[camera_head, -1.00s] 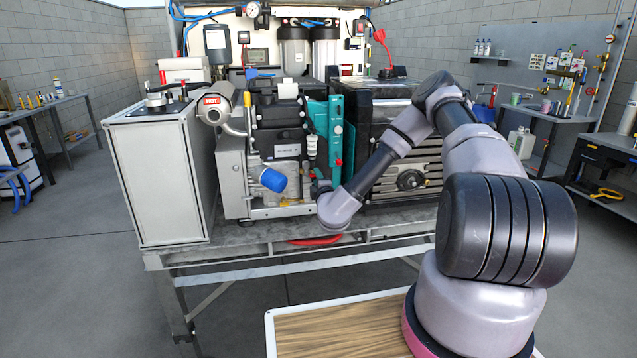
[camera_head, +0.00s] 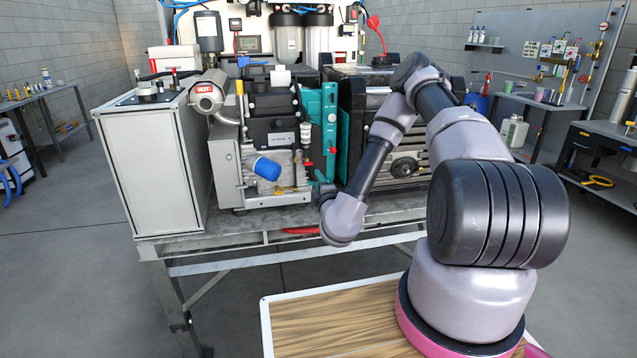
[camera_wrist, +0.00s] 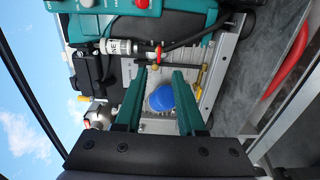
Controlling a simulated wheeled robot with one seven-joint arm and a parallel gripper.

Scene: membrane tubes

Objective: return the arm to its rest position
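My arm (camera_head: 395,120) is bent out over the front of the bench, with its wrist (camera_head: 343,217) in front of the bench edge. My gripper (camera_wrist: 158,72) shows in the wrist view as two green fingers held apart. They are open, with nothing gripped between them. A blue cylindrical part (camera_wrist: 161,97) on the machine appears behind the gap between the fingers. The same blue part (camera_head: 267,168) is left of my wrist in the head view. The fingers are mostly hidden behind the wrist in the head view.
The machine (camera_head: 278,130) stands on a metal bench (camera_head: 230,238), with a white cabinet (camera_head: 150,170) at its left and a dark ribbed unit (camera_head: 408,165) behind my forearm. A red hose (camera_wrist: 287,62) shows in the wrist view. Open floor lies left of the bench.

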